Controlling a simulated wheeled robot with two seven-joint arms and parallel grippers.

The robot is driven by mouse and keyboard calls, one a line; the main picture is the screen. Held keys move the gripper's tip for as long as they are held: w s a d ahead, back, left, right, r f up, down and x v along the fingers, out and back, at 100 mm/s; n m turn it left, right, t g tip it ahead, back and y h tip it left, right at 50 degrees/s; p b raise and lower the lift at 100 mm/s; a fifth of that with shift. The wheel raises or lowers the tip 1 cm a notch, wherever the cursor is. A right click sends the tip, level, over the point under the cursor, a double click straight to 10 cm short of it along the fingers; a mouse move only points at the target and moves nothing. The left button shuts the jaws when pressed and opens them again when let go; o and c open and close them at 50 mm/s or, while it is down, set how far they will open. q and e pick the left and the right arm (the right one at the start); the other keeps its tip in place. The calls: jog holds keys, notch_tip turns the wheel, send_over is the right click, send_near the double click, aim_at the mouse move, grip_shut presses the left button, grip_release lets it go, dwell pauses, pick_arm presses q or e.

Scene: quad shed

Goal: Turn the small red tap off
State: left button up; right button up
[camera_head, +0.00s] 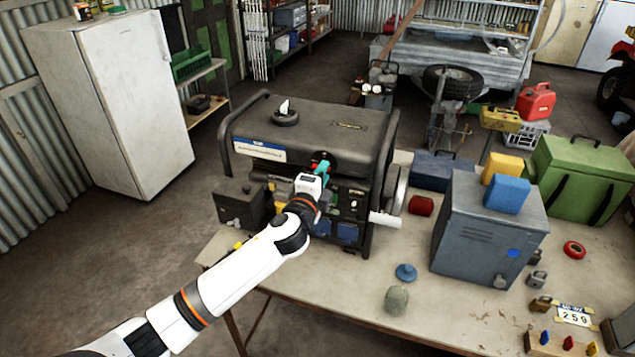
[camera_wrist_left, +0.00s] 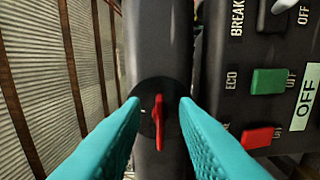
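The small red tap (camera_wrist_left: 158,118) shows in the left wrist view as a narrow lever on a round black mount, lying nearly upright in the picture. It is on the black frame tube of the generator (camera_head: 310,135), which stands on the workbench. My left gripper (camera_head: 321,170) is at the generator's front, near its top edge. In the left wrist view its two teal fingers (camera_wrist_left: 160,125) are open, one on each side of the tap, with gaps visible. In the head view the gripper largely hides the tap. My right gripper is not in view.
A panel right of the tap has a green ECO switch (camera_wrist_left: 268,81), a red switch (camera_wrist_left: 257,137) and a grey breaker lever (camera_wrist_left: 283,7). A dark box (camera_head: 241,203) sits at the generator's left front. A grey metal cabinet (camera_head: 487,240) stands to the right on the bench (camera_head: 345,290).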

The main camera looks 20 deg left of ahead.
pick_arm(q)
jog(key=s+b, duration=0.2)
jog(key=s, duration=0.9)
jog(key=shift+s+a, duration=0.2)
jog(key=shift+s, duration=0.2)
